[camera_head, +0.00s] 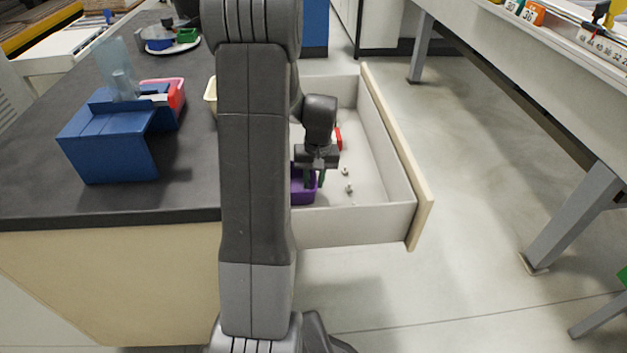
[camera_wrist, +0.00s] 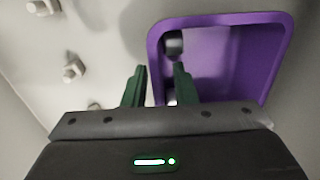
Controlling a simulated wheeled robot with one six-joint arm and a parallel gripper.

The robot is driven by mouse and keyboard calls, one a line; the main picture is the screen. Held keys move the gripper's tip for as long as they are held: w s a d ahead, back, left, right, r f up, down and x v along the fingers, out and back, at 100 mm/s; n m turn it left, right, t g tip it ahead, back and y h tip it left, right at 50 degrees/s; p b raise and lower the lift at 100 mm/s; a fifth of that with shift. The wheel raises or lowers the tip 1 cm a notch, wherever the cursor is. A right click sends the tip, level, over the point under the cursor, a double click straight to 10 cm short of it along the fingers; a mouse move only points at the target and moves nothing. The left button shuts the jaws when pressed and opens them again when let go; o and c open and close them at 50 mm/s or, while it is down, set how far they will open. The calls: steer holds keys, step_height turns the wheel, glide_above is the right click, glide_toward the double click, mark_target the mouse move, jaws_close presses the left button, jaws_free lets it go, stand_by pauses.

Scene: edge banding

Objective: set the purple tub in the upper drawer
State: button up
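The purple tub (camera_head: 303,187) is inside the open upper drawer (camera_head: 385,150), near its near wall and partly hidden behind my arm. In the wrist view the tub (camera_wrist: 270,50) fills the upper right, its open top facing the camera. My gripper (camera_head: 315,180) points down into the drawer at the tub. In the wrist view my gripper (camera_wrist: 161,68) has its two green fingers apart, one on each side of the tub's left wall, with a gap showing beside the wall. Whether the tub's base rests flat on the drawer floor is hidden.
Small pale fittings (camera_head: 347,180) lie on the drawer floor right of the tub, and a red item (camera_head: 338,138) lies farther back. A blue box (camera_head: 110,145) and a pink tub (camera_head: 176,95) stand on the dark countertop (camera_head: 60,200). Open floor lies right of the drawer.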

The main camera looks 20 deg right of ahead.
step_height(320, 180, up, 12)
steer(key=d+p, duration=0.1)
steer(key=p, duration=0.1)
steer(key=shift+f+p, duration=0.25)
steer(key=shift+p, duration=0.05)
steer(key=shift+s, duration=0.1)
